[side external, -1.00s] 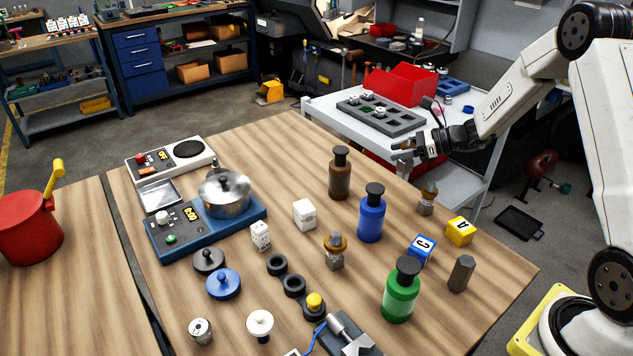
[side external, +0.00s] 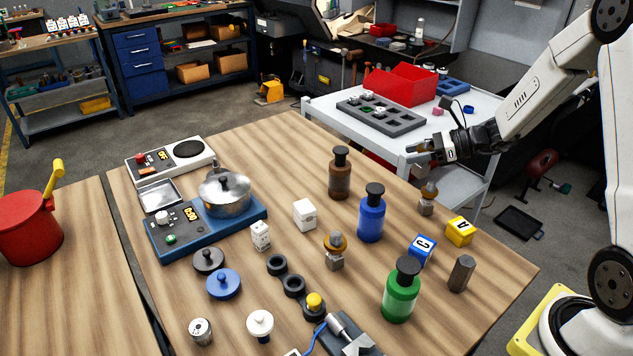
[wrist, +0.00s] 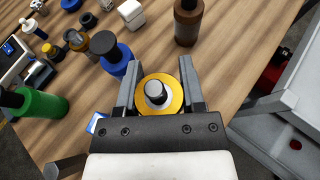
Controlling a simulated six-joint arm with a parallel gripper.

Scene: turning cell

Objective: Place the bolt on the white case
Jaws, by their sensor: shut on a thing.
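The bolt, with a round gold collar and a silver stub, sits between my jaws in the wrist view (wrist: 157,90). My gripper (wrist: 157,75) is shut on it. In the side view my gripper (side external: 420,150) is raised above the table's far right edge, and the bolt in it is too small to make out clearly. The white case, which I take to be the small white box (side external: 304,215), stands mid-table, well left of my gripper. It also shows at the top of the wrist view (wrist: 131,12).
Brown (side external: 340,178), blue (side external: 371,218) and green (side external: 400,295) bottles stand around the white box. A gold-collared piece (side external: 427,200) stands below my gripper; another (side external: 335,250) stands mid-table. A hot plate with a pot (side external: 225,195) is at left. A grey trolley (side external: 320,103) stands behind.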

